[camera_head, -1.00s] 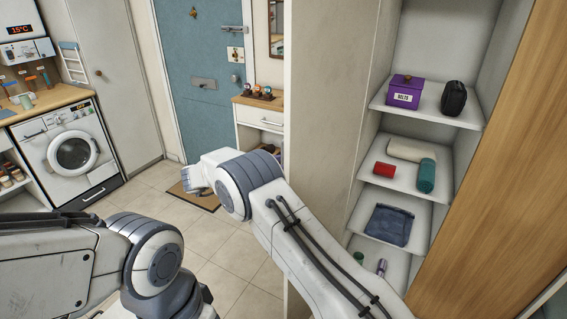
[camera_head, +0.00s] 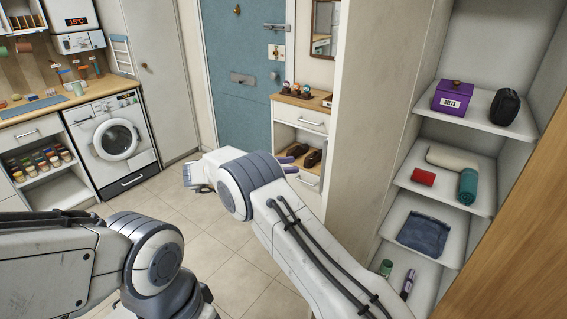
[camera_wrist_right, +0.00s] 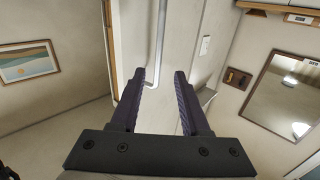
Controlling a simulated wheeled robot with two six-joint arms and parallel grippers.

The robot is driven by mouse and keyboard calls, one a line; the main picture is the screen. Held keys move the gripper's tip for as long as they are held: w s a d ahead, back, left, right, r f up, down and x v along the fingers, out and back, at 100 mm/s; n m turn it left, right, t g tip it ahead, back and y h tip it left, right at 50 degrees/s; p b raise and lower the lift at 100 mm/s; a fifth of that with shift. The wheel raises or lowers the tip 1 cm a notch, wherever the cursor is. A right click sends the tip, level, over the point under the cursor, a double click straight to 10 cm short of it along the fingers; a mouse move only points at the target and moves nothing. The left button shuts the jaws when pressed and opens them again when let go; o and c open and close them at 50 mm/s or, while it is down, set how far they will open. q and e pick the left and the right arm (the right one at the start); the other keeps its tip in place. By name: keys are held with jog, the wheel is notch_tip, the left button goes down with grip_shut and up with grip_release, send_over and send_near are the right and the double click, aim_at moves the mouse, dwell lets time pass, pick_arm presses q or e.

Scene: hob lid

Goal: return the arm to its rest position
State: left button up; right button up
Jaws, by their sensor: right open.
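My right arm (camera_head: 300,250) comes in from the lower right of the head view and bends at a large joint near the middle. My right gripper (camera_head: 293,160) shows only partly behind that joint, as two dark purple fingertips in front of the hall cabinet. In the right wrist view its two fingers (camera_wrist_right: 160,95) stand apart with nothing between them. My left arm (camera_head: 60,265) fills the lower left of the head view, folded at its joint. The left gripper is not visible.
An open shelf unit (camera_head: 447,177) with a purple box (camera_head: 452,96) stands close on the right. A hall cabinet (camera_head: 300,115) is beside the blue door (camera_head: 243,60). A washing machine (camera_head: 118,143) is at left.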

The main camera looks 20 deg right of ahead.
jog(key=w+d+r+n+t+y, duration=0.3)
jog(key=w+r+n+t+y, duration=0.45)
jog(key=w+n+t, duration=0.55)
jog(key=s+a+f+n+g+y, duration=0.25)
jog(key=s+f+y, duration=0.35)
jog(key=s, duration=0.5)
jog(key=s+a+f+n+g+y, duration=0.25)
jog(key=s+f+y, duration=0.25)
jog(key=s+f, duration=0.45)
jog(key=s+d+f+g, duration=0.1)
jog(key=s+d+g, duration=0.1)
jog(key=s, duration=0.6)
jog(key=s+d+f+g, duration=0.1)
jog(key=s+g, duration=0.1)
jog(key=s, duration=0.5)
jog(key=s+a+r+n+g, duration=0.1)
jog(key=s+a+r+n, duration=0.2)
jog(key=s+a, duration=0.3)
jog(key=s+a+r+n+g, duration=0.1)
jog(key=s+a+r+n, duration=0.2)
jog(key=s+a+n, duration=0.2)
jog(key=s+a, duration=0.2)
jog(key=s, duration=0.1)
jog(key=shift+s+a+g, duration=0.15)
jog(key=shift+a+g, duration=0.1)
jog(key=shift+g, duration=0.15)
jog(key=shift+a+y, duration=0.1)
jog(key=shift+y, duration=0.15)
